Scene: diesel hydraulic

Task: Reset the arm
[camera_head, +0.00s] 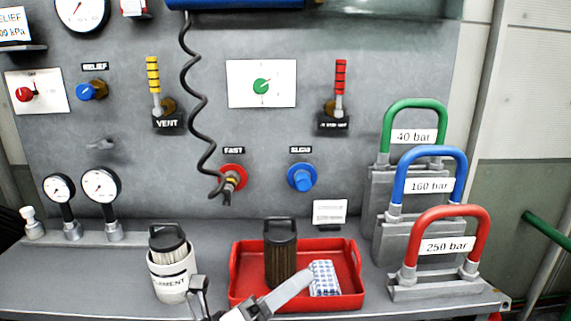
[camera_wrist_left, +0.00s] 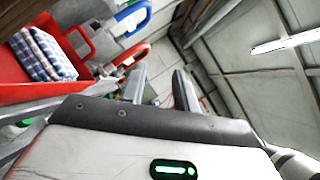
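My left gripper (camera_head: 298,282) is at the bottom middle of the head view, in front of the red tray (camera_head: 350,300). It covers part of the tray's front and left of the cloth. In the left wrist view, its two fingers (camera_wrist_left: 160,82) stand apart with nothing between them, so it is open and empty. They point away toward the colored handles and the wall. My right gripper and right arm are not in view.
The tray holds a dark filter (camera_head: 281,258) and a checked cloth (camera_head: 324,279). Left of it stands a white ELEMENT container (camera_head: 172,280). Weights with green, blue and red (camera_head: 447,218) handles stand right. The panel (camera_head: 270,130) with gauges, valves and a coiled hose (camera_head: 192,85) rises behind.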

